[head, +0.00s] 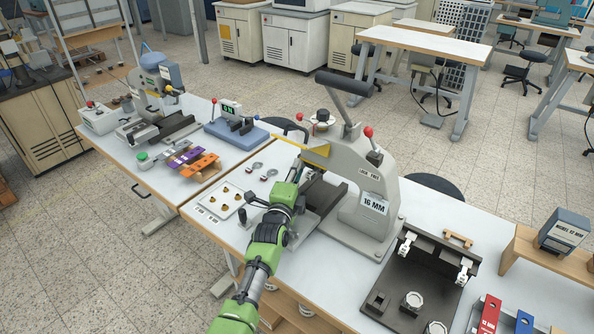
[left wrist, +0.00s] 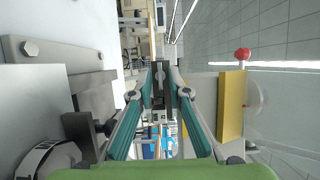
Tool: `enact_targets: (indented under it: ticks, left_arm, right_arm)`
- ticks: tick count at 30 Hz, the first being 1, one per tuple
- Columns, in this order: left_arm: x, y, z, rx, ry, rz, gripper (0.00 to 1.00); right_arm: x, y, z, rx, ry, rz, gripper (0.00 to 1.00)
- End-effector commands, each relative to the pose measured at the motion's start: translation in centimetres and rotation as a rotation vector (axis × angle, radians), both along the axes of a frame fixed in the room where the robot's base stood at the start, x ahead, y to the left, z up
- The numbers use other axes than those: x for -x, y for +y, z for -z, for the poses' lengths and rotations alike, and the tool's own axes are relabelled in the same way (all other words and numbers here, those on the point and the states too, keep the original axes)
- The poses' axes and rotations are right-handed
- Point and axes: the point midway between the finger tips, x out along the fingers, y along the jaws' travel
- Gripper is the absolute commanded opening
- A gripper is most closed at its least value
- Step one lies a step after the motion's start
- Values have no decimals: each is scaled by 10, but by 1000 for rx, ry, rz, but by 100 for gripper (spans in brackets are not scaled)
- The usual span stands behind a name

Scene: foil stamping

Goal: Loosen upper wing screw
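The grey press (head: 372,190) labelled 16 MM stands on the white table in the head view. My left gripper (head: 285,197) is low at the press's left side, beside its dark bed. In the left wrist view my left gripper (left wrist: 161,85) has its teal fingers drawn close together, with dark and grey parts between the tips. I cannot tell whether these are finger pads or a held part. A small dark knob (left wrist: 105,127) shows at the left of that view, apart from the fingertips. I cannot make out the upper wing screw for certain. My right gripper is not in view.
A yellow strip (head: 316,149) is on the press head; it also shows in the left wrist view (left wrist: 231,106). A tray with small brass parts (head: 226,203) lies left of my arm. A black fixture board (head: 433,286) lies to the right.

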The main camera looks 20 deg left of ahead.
Motion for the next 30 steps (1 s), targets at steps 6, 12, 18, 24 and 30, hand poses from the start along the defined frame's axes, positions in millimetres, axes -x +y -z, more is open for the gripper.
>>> enact_targets:
  ticks: [6,12,18,24,30]
  left_arm:
    - [0,0,0,0,0,0,0]
    - [0,0,-1,5,2,0,0]
    - [0,0,-3,51,19,0,0]
    - [0,0,-6,163,60,0,0]
    - [0,0,-2,201,71,0,0]
  right_arm:
    - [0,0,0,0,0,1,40]
    - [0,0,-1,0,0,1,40]
    - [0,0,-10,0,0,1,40]
    - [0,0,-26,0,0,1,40]
    - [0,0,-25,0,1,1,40]
